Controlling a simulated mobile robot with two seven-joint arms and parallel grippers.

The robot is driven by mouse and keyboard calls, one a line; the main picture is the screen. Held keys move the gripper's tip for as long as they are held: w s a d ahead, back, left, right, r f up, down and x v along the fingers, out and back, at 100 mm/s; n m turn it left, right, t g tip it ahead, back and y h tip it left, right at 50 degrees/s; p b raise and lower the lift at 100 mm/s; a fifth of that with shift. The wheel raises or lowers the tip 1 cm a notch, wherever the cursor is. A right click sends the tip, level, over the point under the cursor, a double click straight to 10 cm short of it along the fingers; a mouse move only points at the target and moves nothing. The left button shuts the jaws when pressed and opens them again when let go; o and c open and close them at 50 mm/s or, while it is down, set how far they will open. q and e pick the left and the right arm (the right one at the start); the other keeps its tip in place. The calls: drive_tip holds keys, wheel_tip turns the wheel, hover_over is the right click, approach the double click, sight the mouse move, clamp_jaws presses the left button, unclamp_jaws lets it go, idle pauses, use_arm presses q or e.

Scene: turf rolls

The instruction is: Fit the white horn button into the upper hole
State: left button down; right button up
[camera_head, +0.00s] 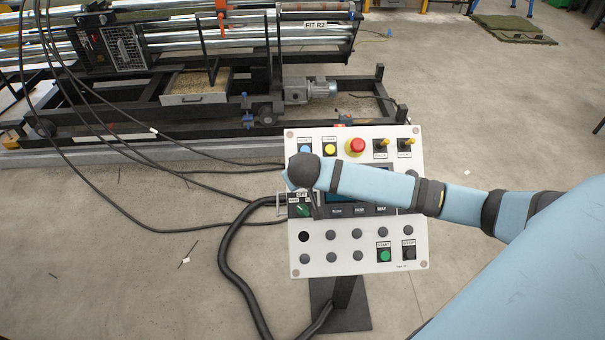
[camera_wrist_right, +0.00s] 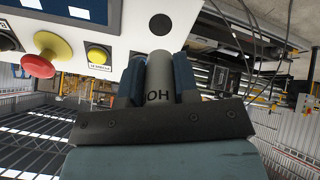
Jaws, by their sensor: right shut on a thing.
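My right gripper (camera_wrist_right: 160,62) is shut on the white horn button (camera_wrist_right: 159,76), a pale cylinder with the letters "HO" showing. It sits between the two dark blue fingers. In the right wrist view, a round black hole (camera_wrist_right: 160,23) in the white panel lies just beyond the button's end; whether they touch I cannot tell. In the head view my right arm crosses the control panel (camera_head: 350,267) and its wrist hides the upper left area, the gripper and the button. Another black hole (camera_head: 303,236) shows lower on the panel's left side. My left gripper is out of view.
A red button (camera_head: 356,146) and a yellow button (camera_head: 330,149) stand out along the panel's top. A green button (camera_head: 384,255) sits low right. Black cables (camera_head: 232,250) hang left of the panel. A machine frame (camera_head: 180,115) stands behind, with open floor around.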

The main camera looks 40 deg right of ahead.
drive_tip(key=shift+p, duration=0.6)
drive_tip(key=b+x, duration=0.2)
drive_tip(key=x, duration=0.2)
drive_tip(key=shift+w+f, duration=0.1)
drive_tip(key=shift+f, duration=0.1)
drive_tip(key=shift+w+d+f+b, duration=0.3)
drive_tip(key=shift+w+f+b, duration=0.1)
drive_tip(key=shift+f, duration=0.1)
drive_tip(key=shift+p, duration=0.55)
idle(0.4)
drive_tip(key=shift+p, duration=0.35)
idle(0.7)
